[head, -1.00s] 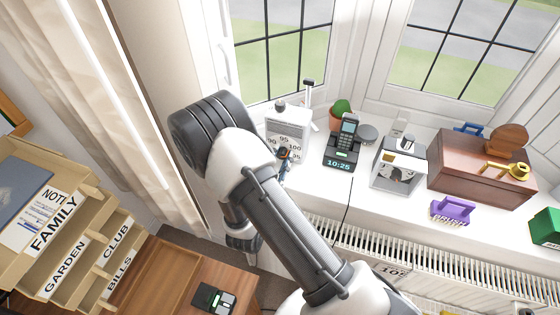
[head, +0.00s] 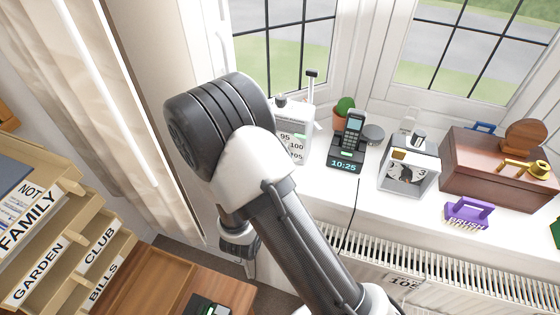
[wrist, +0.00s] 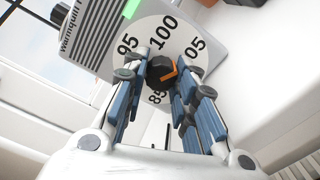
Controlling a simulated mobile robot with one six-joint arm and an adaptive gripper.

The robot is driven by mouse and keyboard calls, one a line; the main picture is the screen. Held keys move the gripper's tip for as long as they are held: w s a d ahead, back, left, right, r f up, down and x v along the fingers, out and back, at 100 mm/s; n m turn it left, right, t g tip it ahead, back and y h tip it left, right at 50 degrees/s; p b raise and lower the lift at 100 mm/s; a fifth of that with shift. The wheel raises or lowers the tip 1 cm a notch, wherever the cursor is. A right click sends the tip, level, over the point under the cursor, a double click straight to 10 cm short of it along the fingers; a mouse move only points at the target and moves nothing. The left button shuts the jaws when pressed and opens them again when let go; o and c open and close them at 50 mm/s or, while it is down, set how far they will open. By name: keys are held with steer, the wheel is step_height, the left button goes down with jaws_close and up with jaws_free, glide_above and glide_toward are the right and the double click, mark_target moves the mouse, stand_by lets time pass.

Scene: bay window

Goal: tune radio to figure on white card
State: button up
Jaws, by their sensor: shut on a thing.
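The white radio (head: 293,120) stands on the sill at the left, partly behind my arm. The wrist view shows its slanted front (wrist: 142,40), with 85, 95, 100 and 105 around a dark knob (wrist: 160,66). The knob's orange pointer faces right, roughly toward the 105 side; the exact mark is hard to tell. My gripper (wrist: 162,76) is shut on the knob, a finger on either side. In the head view my gripper is hidden behind the arm. A white card (head: 403,282) by the radiator carries a figure that looks like 105, its last digit unclear.
A purple brush (head: 467,213) lies in front. Letter trays (head: 70,250) stand at lower left.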

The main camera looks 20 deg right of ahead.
steer(key=shift+m, duration=0.3)
stand_by(0.4)
steer(key=o, duration=1.1)
steer(key=shift+c, duration=0.2)
steer(key=v, duration=1.2)
